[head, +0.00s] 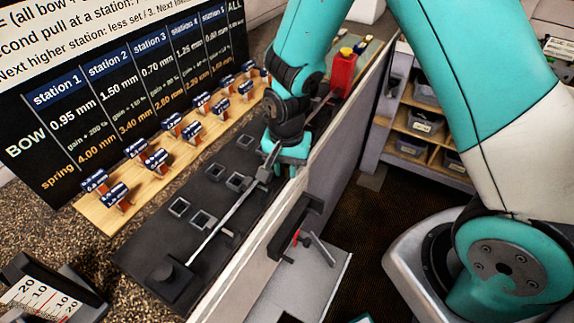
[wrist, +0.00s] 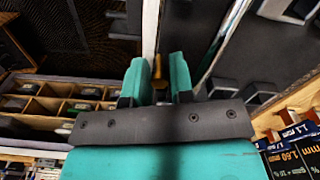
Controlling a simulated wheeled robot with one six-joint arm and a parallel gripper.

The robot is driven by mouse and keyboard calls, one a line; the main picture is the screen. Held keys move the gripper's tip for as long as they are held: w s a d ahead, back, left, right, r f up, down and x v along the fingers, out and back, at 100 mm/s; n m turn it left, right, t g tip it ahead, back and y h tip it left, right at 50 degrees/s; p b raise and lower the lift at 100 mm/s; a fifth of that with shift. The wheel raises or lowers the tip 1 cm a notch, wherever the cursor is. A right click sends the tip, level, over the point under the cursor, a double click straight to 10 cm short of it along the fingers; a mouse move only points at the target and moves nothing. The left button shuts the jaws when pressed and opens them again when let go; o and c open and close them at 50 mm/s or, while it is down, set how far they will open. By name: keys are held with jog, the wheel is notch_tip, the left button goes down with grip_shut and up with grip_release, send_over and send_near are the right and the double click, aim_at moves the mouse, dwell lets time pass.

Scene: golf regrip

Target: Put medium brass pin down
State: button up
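My gripper (head: 288,155) is over the right side of the dark station board (head: 150,257), close to the table's edge wall. In the wrist view, its two teal fingers (wrist: 159,70) stand a small gap apart with a narrow brass-coloured piece, the brass pin (wrist: 158,68), between them. The pin appears held, but most of it is hidden and its size cannot be told. In the head view, the gripper and arm hide the pin.
A long thin rod (head: 212,235) runs along the board from a black block (head: 168,277), beside several square sockets. Labelled blocks stand on a wooden strip (head: 108,215) at the left. A red bottle (head: 343,72) stands beyond the gripper. Shelves with bins (head: 420,122) are right.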

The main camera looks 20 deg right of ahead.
jog(key=shift+f, duration=0.35)
grip_shut()
jog(key=shift+r, duration=0.1)
